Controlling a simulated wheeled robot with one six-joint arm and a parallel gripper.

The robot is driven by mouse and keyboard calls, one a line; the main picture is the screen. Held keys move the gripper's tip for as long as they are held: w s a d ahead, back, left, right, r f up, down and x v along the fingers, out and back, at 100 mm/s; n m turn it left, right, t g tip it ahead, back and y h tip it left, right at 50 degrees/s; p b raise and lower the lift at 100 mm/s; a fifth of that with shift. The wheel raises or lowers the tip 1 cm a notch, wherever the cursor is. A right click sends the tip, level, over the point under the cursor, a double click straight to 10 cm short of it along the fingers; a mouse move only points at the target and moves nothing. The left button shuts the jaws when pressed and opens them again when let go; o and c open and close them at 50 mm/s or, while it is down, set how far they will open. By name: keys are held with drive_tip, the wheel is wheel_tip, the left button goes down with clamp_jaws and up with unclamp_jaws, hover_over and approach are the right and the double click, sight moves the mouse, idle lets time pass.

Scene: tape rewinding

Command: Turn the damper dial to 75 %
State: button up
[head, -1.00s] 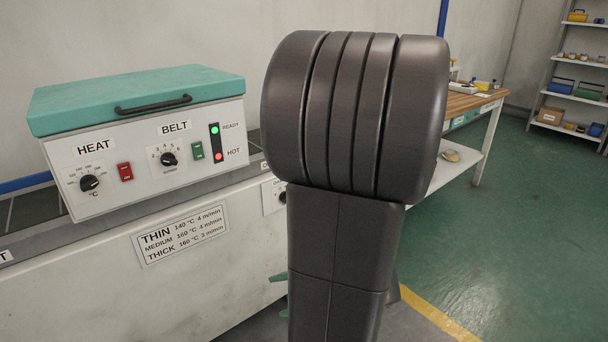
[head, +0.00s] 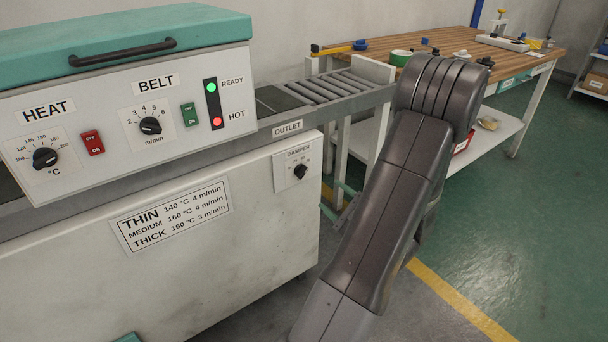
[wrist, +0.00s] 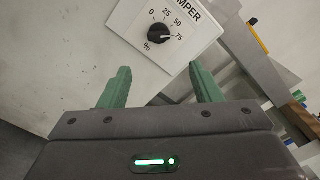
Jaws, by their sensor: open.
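The damper dial (head: 300,171) is a small black knob on a white plate, on the machine's front below the outlet label. In the wrist view the dial (wrist: 158,33) shows marks 0, 25, 50 and 75 with a % sign. Its light pointer line appears to aim at or near the 75 mark. My gripper (wrist: 161,77) has two green fingers, open and empty. The dial lies ahead of the gap between the fingertips, and they appear apart from it. In the head view the green fingers are partly visible right of the machine, beside my arm.
The white machine has HEAT (head: 45,158) and BELT (head: 150,125) knobs and a teal lid (head: 120,35). A roller outlet (head: 325,90) juts out above and right of the dial. A wooden workbench (head: 400,38) stands behind my arm. Green floor is open at the right.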

sight(305, 174)
drive_tip(key=b+x, duration=0.2)
drive_tip(key=x, duration=1)
drive_tip(key=shift+w+a, duration=0.15)
